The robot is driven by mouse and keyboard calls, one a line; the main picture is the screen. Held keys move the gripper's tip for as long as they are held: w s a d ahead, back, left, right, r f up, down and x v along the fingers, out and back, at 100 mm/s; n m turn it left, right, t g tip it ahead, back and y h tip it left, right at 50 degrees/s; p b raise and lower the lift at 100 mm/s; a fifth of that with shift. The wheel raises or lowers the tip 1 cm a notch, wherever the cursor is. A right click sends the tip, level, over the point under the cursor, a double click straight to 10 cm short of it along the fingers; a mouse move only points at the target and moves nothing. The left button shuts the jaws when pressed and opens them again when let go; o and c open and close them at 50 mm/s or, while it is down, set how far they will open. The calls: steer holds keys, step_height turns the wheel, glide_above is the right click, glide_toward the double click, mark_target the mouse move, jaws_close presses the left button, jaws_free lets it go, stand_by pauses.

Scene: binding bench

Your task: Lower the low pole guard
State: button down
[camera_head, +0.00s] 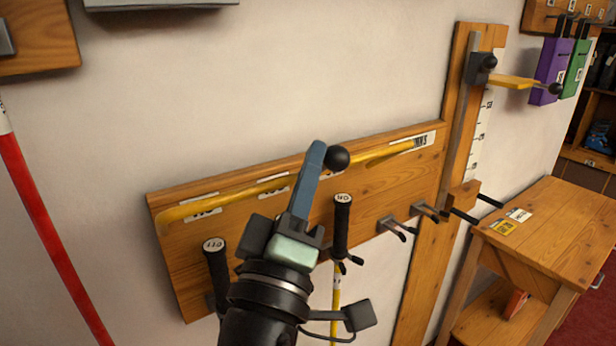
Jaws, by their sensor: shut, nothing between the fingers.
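The low pole guard looks to be the long yellow bar (380,153) across the upper part of a wooden wall board (410,168). It slants up to the right and lies in front of white labels, partly covering them. A black ball knob (337,158) shows at the bar's middle. My gripper (316,152) is shut and empty, with its blue fingers pointing up. Its tips are just left of the knob and overlap the bar in view. I cannot tell whether they touch. The fingers hide part of the bar.
Two black pole handles (342,225) (216,270) stand below the bar, close to my gripper. Empty metal hooks (392,225) stick out on the right. An upright rail (462,110) carries a yellow arm (512,82). A wooden table (560,225) stands at right.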

step_height(320, 180, down, 21)
steer(key=m+g+h+b, duration=0.4)
steer(key=m+h+b, duration=1)
steer(key=b, duration=3.3)
steer(key=shift+s+d+f+m, duration=0.15)
steer(key=shift+s+d+m, duration=0.2)
steer(key=shift+m, duration=1.15)
